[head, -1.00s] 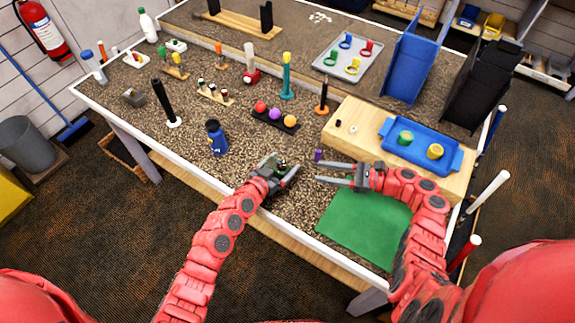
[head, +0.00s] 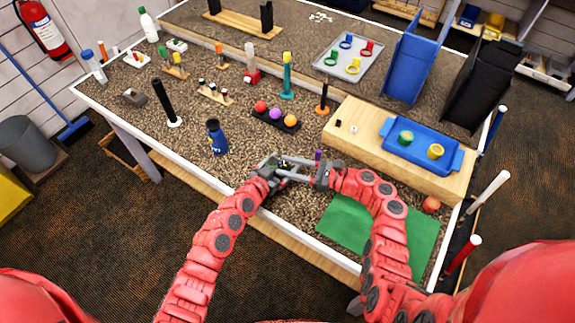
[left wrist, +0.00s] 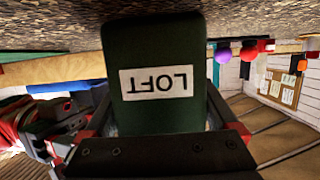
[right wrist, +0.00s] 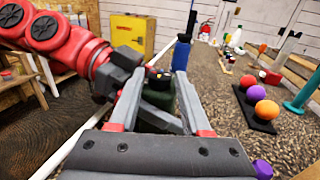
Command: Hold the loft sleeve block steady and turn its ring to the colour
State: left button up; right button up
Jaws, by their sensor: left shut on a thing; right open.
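The dark green loft sleeve block (left wrist: 155,45) fills the middle of the left wrist view, its white LOFT label upside down. My left gripper (head: 272,166) is shut on it above the front of the bench. In the right wrist view the block (right wrist: 158,93) stands between the fingers of my right gripper (right wrist: 157,78), which is open. The ring's dark top (right wrist: 158,73) shows a small yellow mark; its other colours are too small to tell. In the head view my right gripper (head: 289,171) reaches in from the right, and the fingers hide most of the block.
A purple piece (head: 318,156) is close by my right gripper. A green mat (head: 345,222) and a wooden platform with a blue tray (head: 425,158) lie to the right.

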jog(key=shift+w+a, duration=0.1)
jog(key=shift+a, duration=0.15)
grip_shut()
jog(key=shift+w+d+f, duration=0.1)
jog(key=shift+w+n+g, duration=0.1)
jog(key=shift+n+g, duration=0.2)
jog(key=shift+g, duration=0.2)
jog(key=shift+w+d+f+n+g+y, duration=0.1)
jog(key=shift+f+n+g+y, duration=0.05)
jog(key=shift+n+g, duration=0.4)
jog(key=shift+w+f+n+g+y, duration=0.15)
jog(key=shift+n+g, duration=0.2)
jog(key=shift+g, duration=0.3)
